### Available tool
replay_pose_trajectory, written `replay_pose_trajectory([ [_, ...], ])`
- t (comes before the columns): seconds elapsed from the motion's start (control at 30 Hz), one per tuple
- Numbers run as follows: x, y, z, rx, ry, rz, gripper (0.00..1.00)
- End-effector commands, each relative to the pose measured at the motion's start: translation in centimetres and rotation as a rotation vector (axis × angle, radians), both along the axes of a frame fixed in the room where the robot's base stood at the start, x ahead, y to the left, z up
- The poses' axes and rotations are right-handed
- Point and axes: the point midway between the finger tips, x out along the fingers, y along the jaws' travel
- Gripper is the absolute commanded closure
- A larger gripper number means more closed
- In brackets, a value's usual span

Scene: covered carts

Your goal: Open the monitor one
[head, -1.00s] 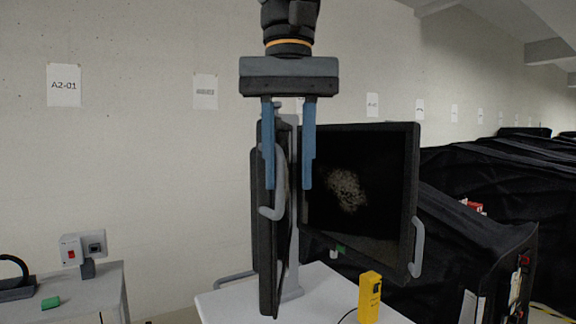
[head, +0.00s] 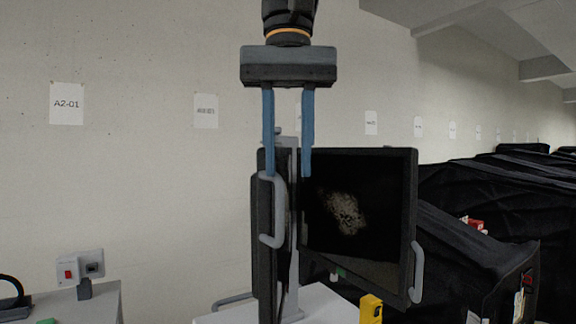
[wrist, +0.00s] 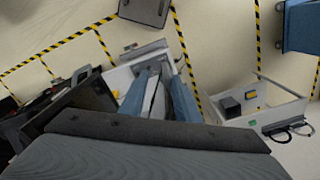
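The monitor stand in the head view carries two dark panels on a grey post. The left panel (head: 263,250) is seen nearly edge-on, with a grey handle (head: 270,241) on its near side. The right panel (head: 350,254) faces me, shows a pale speckled blob, and has a grey handle (head: 417,272) on its right edge. My gripper (head: 287,176) points down with two blue fingers apart. Its tips overlap the top of the left panel and post in the picture. In the wrist view the fingers (wrist: 158,95) are apart with a pale upright part between them; contact cannot be told.
A white cart top (head: 325,304) is under the monitors, with a yellow device (head: 371,308) on it. Black-covered carts (head: 475,215) fill the right. Yellow-black floor tape (wrist: 103,45) shows in the wrist view.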

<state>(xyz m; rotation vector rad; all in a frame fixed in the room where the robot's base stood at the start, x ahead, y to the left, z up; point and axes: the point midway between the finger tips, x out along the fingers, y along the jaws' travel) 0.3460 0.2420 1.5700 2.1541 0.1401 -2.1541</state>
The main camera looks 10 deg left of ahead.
Motion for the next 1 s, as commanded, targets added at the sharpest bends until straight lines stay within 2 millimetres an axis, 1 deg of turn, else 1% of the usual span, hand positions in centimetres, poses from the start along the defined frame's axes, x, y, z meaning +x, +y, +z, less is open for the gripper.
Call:
replay_pose_trajectory([
  [0.47, 0.0, 0.0, 2.9, 0.001, -0.001, 0.0, 0.71],
  [0.9, 0.0, 0.0, 3.1, 0.0, 0.0, 0.0, 0.71],
  [0.97, 0.0, 0.0, 3.1, 0.0, 0.0, 0.0, 0.81],
  [1.0, 0.0, 0.0, 3.1, 0.0, 0.0, 0.0, 0.87],
])
